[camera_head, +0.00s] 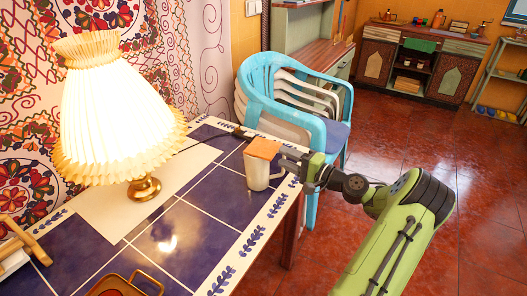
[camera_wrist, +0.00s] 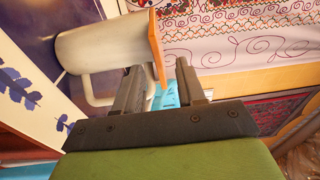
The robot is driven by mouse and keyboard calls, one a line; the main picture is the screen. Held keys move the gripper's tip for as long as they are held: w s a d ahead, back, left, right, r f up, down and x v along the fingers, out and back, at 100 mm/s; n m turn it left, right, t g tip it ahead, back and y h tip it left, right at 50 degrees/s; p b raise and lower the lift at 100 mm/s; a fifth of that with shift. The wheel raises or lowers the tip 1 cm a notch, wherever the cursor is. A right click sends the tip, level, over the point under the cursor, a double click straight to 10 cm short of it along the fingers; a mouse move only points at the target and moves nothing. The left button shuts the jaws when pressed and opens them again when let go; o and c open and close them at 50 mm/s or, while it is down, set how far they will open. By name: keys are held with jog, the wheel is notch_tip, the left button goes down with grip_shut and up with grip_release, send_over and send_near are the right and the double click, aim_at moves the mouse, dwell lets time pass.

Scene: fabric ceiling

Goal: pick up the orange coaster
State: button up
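The orange coaster (camera_head: 263,149) lies flat on top of a pale mug (camera_head: 258,176) near the right edge of the tiled table. In the wrist view the coaster (camera_wrist: 157,50) shows edge-on as a thin orange strip against the rim of the mug (camera_wrist: 100,46). My gripper (camera_head: 284,157) is just right of the coaster and mug in the head view. In the wrist view its two fingers (camera_wrist: 159,68) are apart, one on each side of the coaster's near end, with visible gaps. Whether the coaster reaches fully between them is hard to tell.
A lit pleated lamp (camera_head: 115,110) stands on the table (camera_head: 205,215) left of the mug. A tray (camera_head: 125,286) sits at the near edge. Stacked blue and white chairs (camera_head: 290,90) stand behind the table. The red floor (camera_head: 400,145) to the right is open.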

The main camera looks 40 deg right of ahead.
aim_at(263, 148)
jog(key=x, duration=0.3)
jog(key=shift+w+a+f+b, duration=0.15)
jog(key=shift+w+b, duration=0.15)
jog(key=shift+w, duration=0.05)
jog(key=shift+s, duration=0.1)
grip_shut()
